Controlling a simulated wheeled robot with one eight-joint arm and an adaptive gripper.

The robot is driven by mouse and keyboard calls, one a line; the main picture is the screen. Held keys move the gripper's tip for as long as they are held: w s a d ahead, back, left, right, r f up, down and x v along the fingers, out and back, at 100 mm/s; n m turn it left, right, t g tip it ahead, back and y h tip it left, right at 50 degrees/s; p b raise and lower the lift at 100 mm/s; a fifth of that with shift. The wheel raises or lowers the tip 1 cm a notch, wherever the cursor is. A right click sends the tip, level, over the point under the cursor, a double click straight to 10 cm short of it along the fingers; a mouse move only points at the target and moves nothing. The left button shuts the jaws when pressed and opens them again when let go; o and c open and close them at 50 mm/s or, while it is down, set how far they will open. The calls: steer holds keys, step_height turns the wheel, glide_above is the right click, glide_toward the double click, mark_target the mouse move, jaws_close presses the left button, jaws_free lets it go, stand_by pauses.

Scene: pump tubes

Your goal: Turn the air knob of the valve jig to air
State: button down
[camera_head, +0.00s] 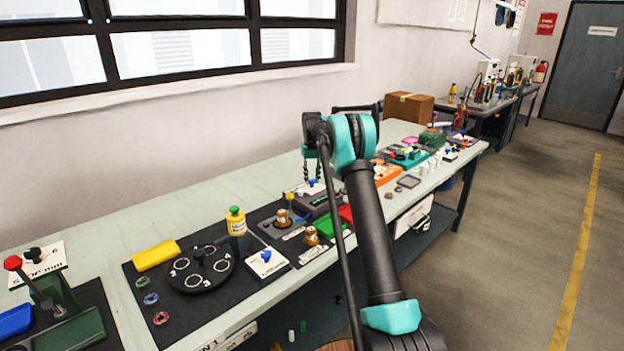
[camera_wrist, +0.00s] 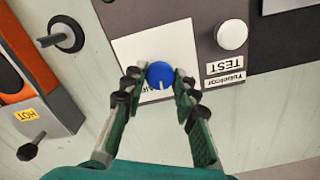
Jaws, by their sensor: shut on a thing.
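The air knob (camera_wrist: 160,74) is round and blue with a white pointer line, which points down in the wrist view. It sits on a white plate (camera_wrist: 130,50) whose lettering is mostly hidden by my fingers. The plate is on the grey valve jig (camera_wrist: 205,18), which also carries a white round button (camera_wrist: 231,35) and a TEST label (camera_wrist: 223,68). My gripper (camera_wrist: 160,80) is shut on the air knob, one finger on each side. In the head view my gripper (camera_head: 312,178) is over the jig (camera_head: 322,203), partly hidden by my arm.
An orange and grey device with a HOT label (camera_wrist: 28,115) stands left in the wrist view. In the head view, a black mat (camera_head: 140,280) holds a round black tray (camera_head: 202,282) and a yellow bottle (camera_head: 236,222). A cardboard box (camera_head: 408,106) is at the back. The bench's rear strip is clear.

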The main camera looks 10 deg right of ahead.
mark_target(312, 180)
steer(key=m, duration=0.4)
steer(key=shift+m, duration=1.9)
steer(key=c, duration=1.2)
jaws_free()
steer(key=shift+o, duration=0.2)
step_height(312, 180, up, 12)
steer(key=shift+s, duration=0.1)
